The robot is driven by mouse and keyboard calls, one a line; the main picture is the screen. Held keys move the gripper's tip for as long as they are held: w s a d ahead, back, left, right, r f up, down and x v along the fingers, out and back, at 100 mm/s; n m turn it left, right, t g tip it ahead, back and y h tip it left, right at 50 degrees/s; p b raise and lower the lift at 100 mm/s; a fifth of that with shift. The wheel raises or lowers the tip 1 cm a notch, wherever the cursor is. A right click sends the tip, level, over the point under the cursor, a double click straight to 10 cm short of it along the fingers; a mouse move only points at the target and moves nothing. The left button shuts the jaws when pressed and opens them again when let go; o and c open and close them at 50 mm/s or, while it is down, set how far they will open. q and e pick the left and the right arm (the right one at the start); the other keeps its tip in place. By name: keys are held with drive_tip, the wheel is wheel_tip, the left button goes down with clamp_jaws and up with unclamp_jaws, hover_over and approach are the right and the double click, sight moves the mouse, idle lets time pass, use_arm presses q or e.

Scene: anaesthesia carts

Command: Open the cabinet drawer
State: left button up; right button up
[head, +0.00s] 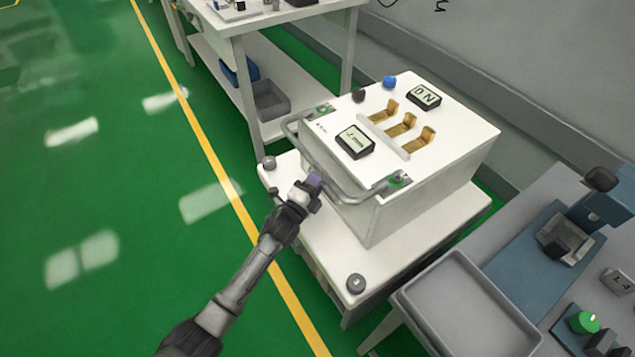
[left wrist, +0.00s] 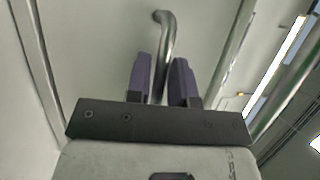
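The white cabinet (head: 420,205) stands on a wide white base in the middle of the head view. A grey tubular rail (head: 345,190) runs along its near left edge. My left gripper (head: 314,182) is at that left face, just below the rail. In the left wrist view a curved metal handle (left wrist: 166,28) stands out from a pale panel (left wrist: 90,45). The purple fingers of my left gripper (left wrist: 160,85) lie close on either side of the handle and look shut on it. The drawer's front is mostly hidden in the head view. My right gripper is not in view.
The cabinet top carries a display (head: 355,142), brass brackets (head: 402,125) and a blue knob (head: 389,82). A grey tray (head: 470,305) and a side table stand at the lower right. A white shelf table (head: 245,85) stands behind. Green floor is clear at left.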

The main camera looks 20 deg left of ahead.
use_arm(q)
drive_tip(key=shift+w, duration=0.1)
clamp_jaws()
idle(0.5)
